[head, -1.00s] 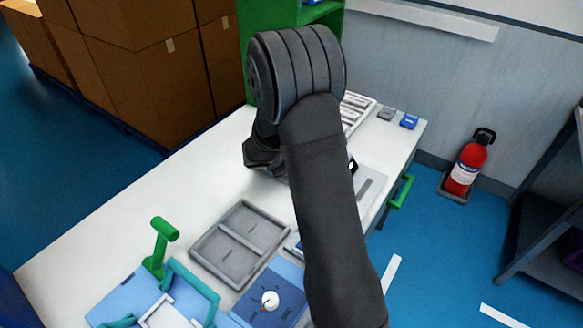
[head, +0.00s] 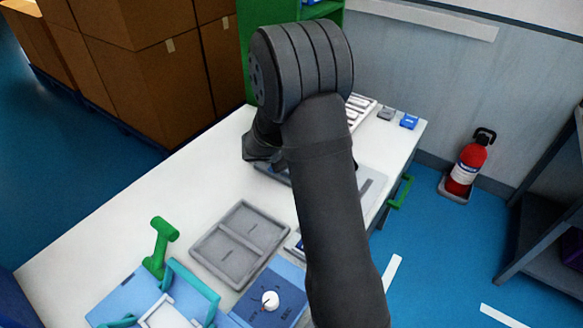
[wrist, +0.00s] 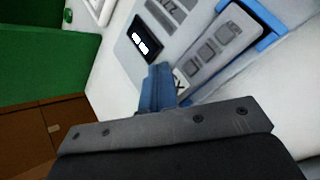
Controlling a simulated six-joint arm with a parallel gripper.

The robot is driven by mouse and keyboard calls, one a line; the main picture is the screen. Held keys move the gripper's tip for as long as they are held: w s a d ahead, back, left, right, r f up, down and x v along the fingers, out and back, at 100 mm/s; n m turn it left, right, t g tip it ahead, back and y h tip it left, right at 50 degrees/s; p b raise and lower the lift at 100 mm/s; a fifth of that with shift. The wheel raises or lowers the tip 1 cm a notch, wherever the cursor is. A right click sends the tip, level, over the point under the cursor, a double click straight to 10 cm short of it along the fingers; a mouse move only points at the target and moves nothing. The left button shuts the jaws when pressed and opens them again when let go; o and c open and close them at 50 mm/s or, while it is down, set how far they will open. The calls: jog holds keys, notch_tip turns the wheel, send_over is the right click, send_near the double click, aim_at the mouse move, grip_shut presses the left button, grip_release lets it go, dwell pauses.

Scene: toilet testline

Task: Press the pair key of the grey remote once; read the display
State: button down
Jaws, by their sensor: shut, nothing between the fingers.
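The grey remote (wrist: 215,48) lies in a blue holder at the upper right of the wrist view, with several grey keys in a row. A white label with a dark X shows at its near end, beside my fingers. My gripper (wrist: 157,80) is shut and empty, its blue fingers close to that end. I cannot tell whether they touch a key. In the head view my arm hides the remote, the display and the fingertips.
On the white table (head: 130,215) stand a grey two-part tray (head: 215,245), a blue box with a white knob (head: 270,300) and a green handle (head: 160,245). Small grey and blue blocks (head: 409,121) lie at the far corner. The table's left part is clear.

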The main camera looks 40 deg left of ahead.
jog(key=shift+r, duration=0.1)
jog(key=shift+r, duration=2.45)
jog(key=shift+r, duration=1.75)
jog(key=shift+f, duration=0.1)
